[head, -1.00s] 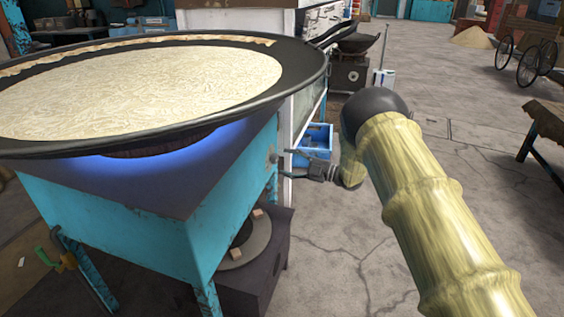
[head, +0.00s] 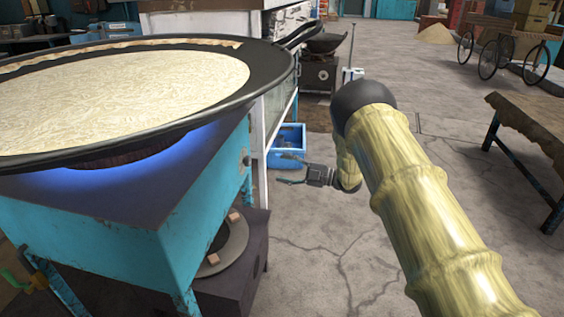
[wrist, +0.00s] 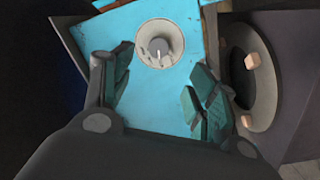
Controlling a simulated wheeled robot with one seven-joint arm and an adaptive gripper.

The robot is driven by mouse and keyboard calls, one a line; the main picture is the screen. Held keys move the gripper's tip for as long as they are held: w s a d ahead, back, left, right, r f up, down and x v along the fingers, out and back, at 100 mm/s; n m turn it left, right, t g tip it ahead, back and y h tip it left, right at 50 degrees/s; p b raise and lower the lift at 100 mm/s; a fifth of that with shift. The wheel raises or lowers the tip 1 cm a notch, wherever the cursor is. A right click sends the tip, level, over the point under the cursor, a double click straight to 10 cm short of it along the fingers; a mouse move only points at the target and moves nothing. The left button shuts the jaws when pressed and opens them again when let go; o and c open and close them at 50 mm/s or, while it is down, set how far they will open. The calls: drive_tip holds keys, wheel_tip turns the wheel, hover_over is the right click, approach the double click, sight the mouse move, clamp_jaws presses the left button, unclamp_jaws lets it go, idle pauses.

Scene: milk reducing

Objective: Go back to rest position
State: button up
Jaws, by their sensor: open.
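My gripper (head: 283,170) is open and empty, to the right of the blue stove (head: 205,185), with its fingers toward the stove's side. There is a visible gap between the fingertips and the stove in the head view. In the wrist view, the spread fingers of my gripper (wrist: 158,97) frame the blue panel, and a round grey knob (wrist: 160,44) on a pale dial shows beyond them. The knob (head: 247,161) is small at the stove's edge in the head view. My jointed arm fills the right middle of the head view.
A wide black pan (head: 272,93) of pale milk sits on the stove above a blue flame glow. A blue crate (head: 287,158) lies on the floor behind my gripper. A table (head: 535,118) stands at the right edge. Cracked floor between is clear.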

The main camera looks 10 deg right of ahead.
drive_tip(key=s+d+f+m+t+h, duration=0.1)
drive_tip(key=s+d+f+m+h, duration=0.3)
drive_tip(key=f, duration=0.4)
drive_tip(key=s+d+f+m+t+h, duration=0.1)
drive_tip(key=s+f+m+t+h, duration=0.15)
drive_tip(key=s+f+m, duration=0.45)
drive_tip(key=s+d+f+m+t+h, duration=0.1)
drive_tip(key=s+d+f+m+h, duration=0.3)
drive_tip(key=f, duration=0.6)
drive_tip(key=s+d+f+m+g+h, duration=0.1)
drive_tip(key=s+f+m+g+h, duration=0.3)
drive_tip(key=s, duration=1.2)
drive_tip(key=s+d+f+m+g+h, duration=0.15)
drive_tip(key=s+f+m+g, duration=0.35)
drive_tip(key=s, duration=1.2)
drive_tip(key=s+r+m+g+h, duration=0.1)
drive_tip(key=s+r+m+g, duration=0.15)
drive_tip(key=s, duration=1.25)
wheel_tip(320, 180, up, 30)
drive_tip(key=p, duration=3.1)
drive_tip(key=shift+n, duration=0.45)
drive_tip(key=shift+w, duration=0.1)
